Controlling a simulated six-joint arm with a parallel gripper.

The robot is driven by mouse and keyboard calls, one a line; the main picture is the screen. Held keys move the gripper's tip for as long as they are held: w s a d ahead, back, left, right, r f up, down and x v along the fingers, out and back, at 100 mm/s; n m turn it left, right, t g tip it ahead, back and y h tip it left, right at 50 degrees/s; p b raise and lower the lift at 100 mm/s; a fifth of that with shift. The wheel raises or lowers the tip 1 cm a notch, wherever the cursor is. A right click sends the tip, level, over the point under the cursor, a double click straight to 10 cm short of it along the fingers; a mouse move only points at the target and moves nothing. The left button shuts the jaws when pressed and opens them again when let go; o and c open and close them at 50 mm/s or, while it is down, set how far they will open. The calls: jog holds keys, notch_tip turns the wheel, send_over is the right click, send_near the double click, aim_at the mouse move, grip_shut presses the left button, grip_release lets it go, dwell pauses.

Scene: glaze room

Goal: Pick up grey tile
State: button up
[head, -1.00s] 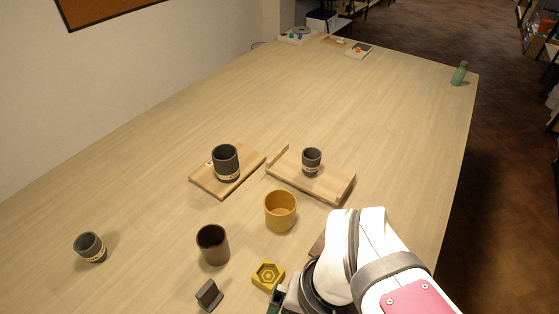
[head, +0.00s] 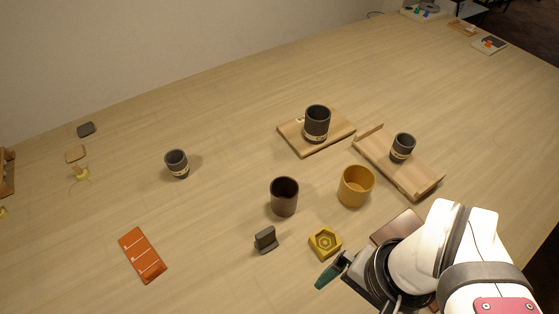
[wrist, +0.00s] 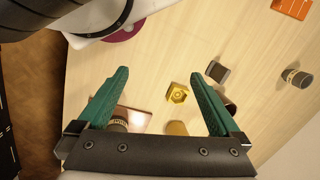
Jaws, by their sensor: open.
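A small dark grey tile (head: 86,129) with rounded corners lies flat at the far left of the table in the head view. It is not visible in the wrist view. My gripper (head: 333,271) is at the lower right of the head view, beside the yellow hexagonal dish and far from the tile. In the wrist view my gripper (wrist: 158,77) shows two green fingers spread apart with nothing between them in their grip.
A tan tile (head: 75,153) lies just below the grey one. A grey cup (head: 177,163), brown cup (head: 284,196), mustard cup (head: 356,186), grey stand (head: 266,239), yellow dish (head: 325,243) and orange card (head: 142,254) stand between. Wooden boards (head: 340,124) hold dark cups behind.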

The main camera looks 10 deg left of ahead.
dwell(0.6)
jog(key=n+h, duration=0.2)
jog(key=n, duration=1.3)
send_over(266, 238)
jog(key=w, duration=0.1)
notch_tip(266, 238, down, 6)
notch_tip(266, 238, down, 15)
jog(key=shift+s+a+f, duration=0.1)
jog(key=shift+a+f, duration=0.05)
jog(key=c, duration=1.5)
